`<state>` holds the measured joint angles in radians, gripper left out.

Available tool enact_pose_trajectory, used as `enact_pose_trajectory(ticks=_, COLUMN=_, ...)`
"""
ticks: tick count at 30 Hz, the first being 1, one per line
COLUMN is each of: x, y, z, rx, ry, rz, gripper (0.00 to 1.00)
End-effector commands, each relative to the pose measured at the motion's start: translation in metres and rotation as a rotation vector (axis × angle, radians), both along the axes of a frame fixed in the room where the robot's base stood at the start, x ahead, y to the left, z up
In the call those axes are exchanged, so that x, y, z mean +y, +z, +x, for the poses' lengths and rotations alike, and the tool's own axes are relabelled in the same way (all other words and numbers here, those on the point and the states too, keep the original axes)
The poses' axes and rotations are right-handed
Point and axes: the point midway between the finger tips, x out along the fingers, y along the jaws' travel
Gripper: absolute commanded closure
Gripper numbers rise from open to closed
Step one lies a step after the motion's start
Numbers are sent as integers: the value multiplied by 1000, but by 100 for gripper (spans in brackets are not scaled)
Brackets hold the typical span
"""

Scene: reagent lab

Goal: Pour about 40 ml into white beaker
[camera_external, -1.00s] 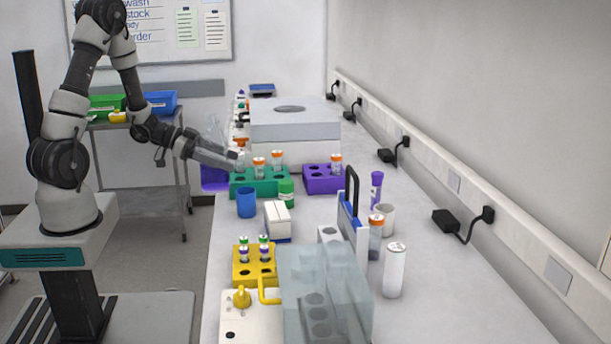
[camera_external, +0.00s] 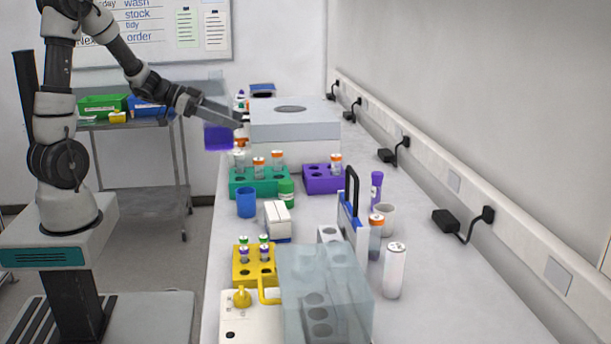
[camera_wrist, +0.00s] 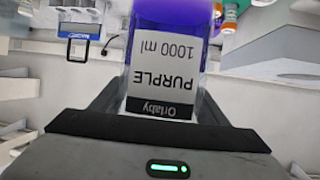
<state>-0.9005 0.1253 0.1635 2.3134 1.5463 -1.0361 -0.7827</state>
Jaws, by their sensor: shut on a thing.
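A clear bottle with purple liquid (camera_external: 218,138) is held up in the air at the bench's far left edge, looking roughly upright. My gripper (camera_external: 238,119) is shut on it. In the wrist view the bottle's label (camera_wrist: 163,72) reads "PURPLE 1000 ml" upside down in the picture, and the purple liquid (camera_wrist: 172,20) shows above it. The bottle's clear upper part is faint in the external view. The white beaker (camera_external: 386,222) stands on the bench at the right, behind an orange-capped tube and well away from my gripper. Its inside is too small to judge.
A blue cup (camera_external: 246,203), a blue-and-white holder with a tall handle (camera_external: 345,220) and a white cylinder (camera_external: 395,272) also stand here.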

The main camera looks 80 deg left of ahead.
Motion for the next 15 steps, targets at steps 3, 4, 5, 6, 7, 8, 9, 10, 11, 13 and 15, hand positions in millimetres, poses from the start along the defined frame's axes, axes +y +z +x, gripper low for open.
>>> enact_pose_trajectory(ticks=3, x=4, y=0, z=17, rx=-2, ry=-6, rz=1, gripper=76)
enact_pose_trajectory(ticks=4, x=5, y=-1, z=22, rx=-2, ry=-8, rz=1, gripper=76)
enact_pose_trajectory(ticks=5, x=6, y=0, z=28, rx=-2, ry=-9, rz=1, gripper=76)
enact_pose_trajectory(ticks=6, x=7, y=-1, z=35, rx=-2, ry=-10, rz=0, gripper=76)
enact_pose_trajectory(ticks=7, x=8, y=-1, z=42, rx=-2, ry=-12, rz=1, gripper=76)
enact_pose_trajectory(ticks=8, x=8, y=-2, z=49, rx=-2, ry=-15, rz=0, gripper=76)
enact_pose_trajectory(ticks=9, x=9, y=-2, z=59, rx=-3, ry=-18, rz=1, gripper=76)
enact_pose_trajectory(ticks=10, x=9, y=-2, z=67, rx=-3, ry=-19, rz=0, gripper=76)
enact_pose_trajectory(ticks=11, x=9, y=-3, z=75, rx=-4, ry=-22, rz=0, gripper=76)
enact_pose_trajectory(ticks=13, x=8, y=-3, z=98, rx=-4, ry=-27, rz=0, gripper=76)
enact_pose_trajectory(ticks=15, x=6, y=-4, z=124, rx=-4, ry=-30, rz=0, gripper=76)
